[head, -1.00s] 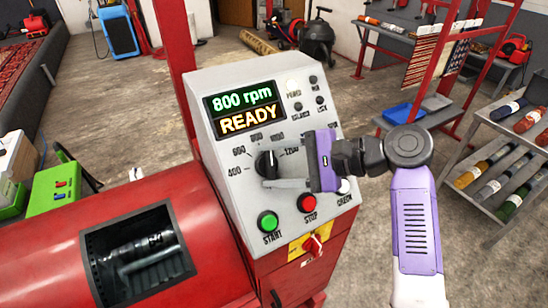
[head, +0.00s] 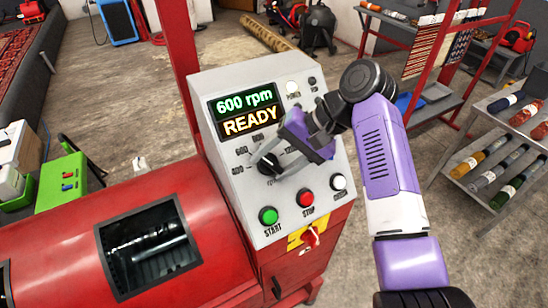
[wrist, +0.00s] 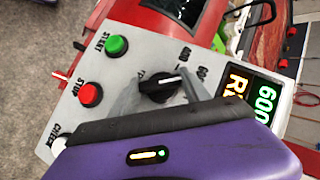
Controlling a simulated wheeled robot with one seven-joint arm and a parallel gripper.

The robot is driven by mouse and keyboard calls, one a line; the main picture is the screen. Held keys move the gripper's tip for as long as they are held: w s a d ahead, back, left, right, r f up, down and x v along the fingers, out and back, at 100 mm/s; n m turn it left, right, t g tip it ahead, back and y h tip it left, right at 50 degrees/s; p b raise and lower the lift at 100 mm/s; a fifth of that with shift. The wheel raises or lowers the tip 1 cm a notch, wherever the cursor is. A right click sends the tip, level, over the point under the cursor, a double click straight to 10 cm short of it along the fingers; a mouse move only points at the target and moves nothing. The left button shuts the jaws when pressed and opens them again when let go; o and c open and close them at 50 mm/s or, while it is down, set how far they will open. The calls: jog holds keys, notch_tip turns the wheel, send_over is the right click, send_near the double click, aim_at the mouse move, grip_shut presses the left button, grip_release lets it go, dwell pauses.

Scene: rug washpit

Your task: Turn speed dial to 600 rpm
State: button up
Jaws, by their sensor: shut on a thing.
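The speed dial (head: 266,163) is a black knob on the sloping grey control panel (head: 226,161), with rpm figures around it. In the wrist view, the dial (wrist: 158,88) has a white mark pointing toward the 600 label. The display (head: 247,112) reads 600 rpm in green and READY in orange. My purple gripper (head: 276,163) reaches the dial from the right and is shut on it. In the wrist view, the gripper's grey fingers (wrist: 164,90) lie on either side of the knob. The gripper hides the higher figures in part.
Below the dial are the green START button (head: 268,215), the red STOP button (head: 305,198) and the white CHECK button (head: 339,182). A red switch (head: 309,237) sits beneath them.

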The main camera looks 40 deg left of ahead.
jog(key=shift+n+h, duration=0.3)
jog(key=shift+n, duration=0.1)
jog(key=o, duration=1.4)
jog(key=shift+b+v, duration=0.5)
jog(key=shift+v, duration=3.35)
jog(key=shift+s+d, duration=0.1)
